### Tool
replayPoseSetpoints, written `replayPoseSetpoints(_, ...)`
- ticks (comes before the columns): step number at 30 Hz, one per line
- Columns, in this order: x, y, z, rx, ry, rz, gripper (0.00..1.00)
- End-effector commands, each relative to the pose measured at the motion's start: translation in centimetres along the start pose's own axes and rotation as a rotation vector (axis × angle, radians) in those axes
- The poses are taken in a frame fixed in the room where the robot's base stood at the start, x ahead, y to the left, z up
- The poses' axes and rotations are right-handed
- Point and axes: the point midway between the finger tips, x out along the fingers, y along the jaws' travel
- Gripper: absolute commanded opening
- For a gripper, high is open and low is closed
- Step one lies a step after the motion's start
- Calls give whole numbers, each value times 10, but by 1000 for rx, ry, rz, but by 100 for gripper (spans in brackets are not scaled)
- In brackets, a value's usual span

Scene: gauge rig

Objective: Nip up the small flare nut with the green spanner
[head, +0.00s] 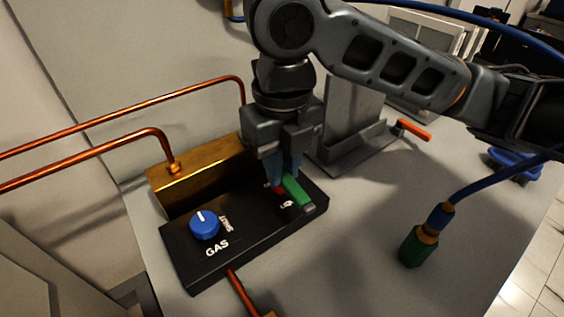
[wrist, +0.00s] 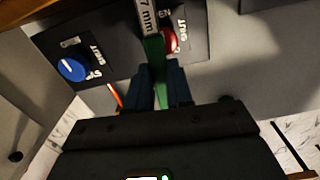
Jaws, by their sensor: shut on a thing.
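My gripper (head: 284,170) points down over the right part of a black panel box. Its blue fingers are shut on the green spanner (head: 297,191). In the wrist view the spanner's green handle (wrist: 154,62) runs between the fingertips (wrist: 165,80), and its grey end, marked 7 mm, lies over the panel. I cannot tell whether the spanner touches the panel. A small brass-coloured fitting (head: 175,167) joins a copper pipe to the brass block (head: 205,178). I cannot tell whether it is the small flare nut; the spanner is apart from it.
The black panel (head: 188,262) carries a blue GAS knob (head: 204,224) and a red knob (wrist: 170,41) beside the spanner. Copper pipes (head: 90,166) run in from the left. A grey metal stand (head: 350,135) and an orange handle (head: 413,130) stand behind. A blue hose with a green connector (head: 412,248) is at right.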

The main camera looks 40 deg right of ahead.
Motion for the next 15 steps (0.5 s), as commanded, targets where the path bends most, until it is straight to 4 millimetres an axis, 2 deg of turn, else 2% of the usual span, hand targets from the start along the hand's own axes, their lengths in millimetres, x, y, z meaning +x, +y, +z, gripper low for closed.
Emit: replayPoseSetpoints(15,-1,6,1,49,1,0,0)
